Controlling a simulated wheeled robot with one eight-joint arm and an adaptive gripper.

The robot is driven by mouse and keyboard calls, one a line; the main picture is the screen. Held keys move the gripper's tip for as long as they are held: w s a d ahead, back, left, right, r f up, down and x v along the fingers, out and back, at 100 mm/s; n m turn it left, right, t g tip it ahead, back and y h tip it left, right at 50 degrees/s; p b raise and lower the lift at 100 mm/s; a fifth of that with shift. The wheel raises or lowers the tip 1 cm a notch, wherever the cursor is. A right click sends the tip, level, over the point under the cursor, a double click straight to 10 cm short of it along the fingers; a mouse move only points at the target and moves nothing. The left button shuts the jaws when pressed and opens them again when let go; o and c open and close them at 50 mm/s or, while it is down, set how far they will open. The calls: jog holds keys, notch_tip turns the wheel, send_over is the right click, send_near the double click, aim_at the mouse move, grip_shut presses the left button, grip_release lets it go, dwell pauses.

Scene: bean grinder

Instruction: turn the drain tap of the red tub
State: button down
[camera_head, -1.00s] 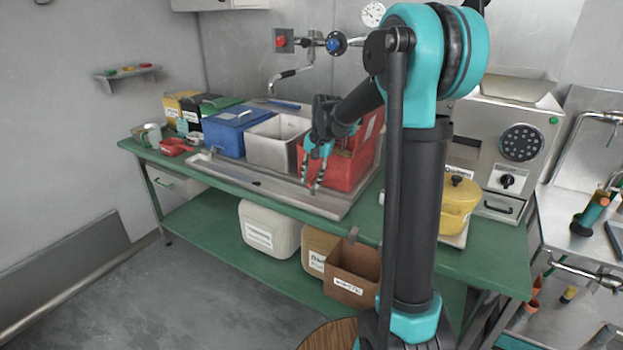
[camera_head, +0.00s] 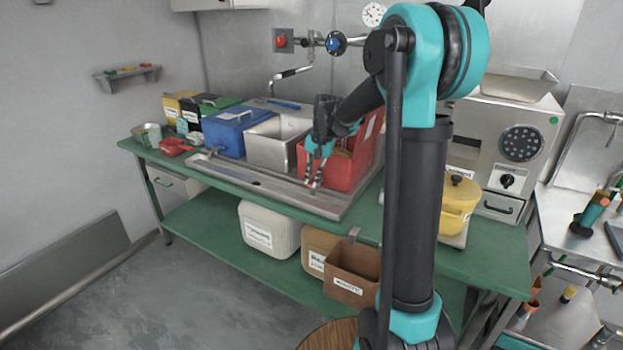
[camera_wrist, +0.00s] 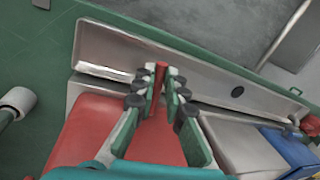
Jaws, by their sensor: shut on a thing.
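The red tub (camera_head: 347,172) stands at the right end of a row of tubs in a shallow metal tray (camera_head: 275,190). In the wrist view it fills the lower left and centre (camera_wrist: 85,130). My gripper (camera_head: 313,187) reaches down at the tub's front face. In the wrist view my gripper (camera_wrist: 160,82) has its fingertips closed around a slim red piece, apparently the drain tap (camera_wrist: 161,70), in front of the tub. The tap's body and its angle are hidden by the fingers. In the head view the tap cannot be made out.
A grey tub (camera_head: 277,143) and a blue tub (camera_head: 233,130) stand to the left. A yellow pot (camera_head: 460,200) and a grinder machine (camera_head: 510,140) are to the right. The green bench (camera_head: 480,262) has a bare front edge. A brown box (camera_head: 352,275) sits below.

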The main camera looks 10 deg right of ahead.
jog(key=w+d+n+g, duration=0.1)
jog(key=d+n, duration=0.5)
jog(key=n, duration=0.6)
jog(key=shift+w+d+n+g, duration=0.25)
jog(key=shift+n+g, duration=0.15)
jog(key=shift+g, duration=0.3)
jog(key=c, duration=1.6)
grip_release()
jog(key=shift+s, duration=0.1)
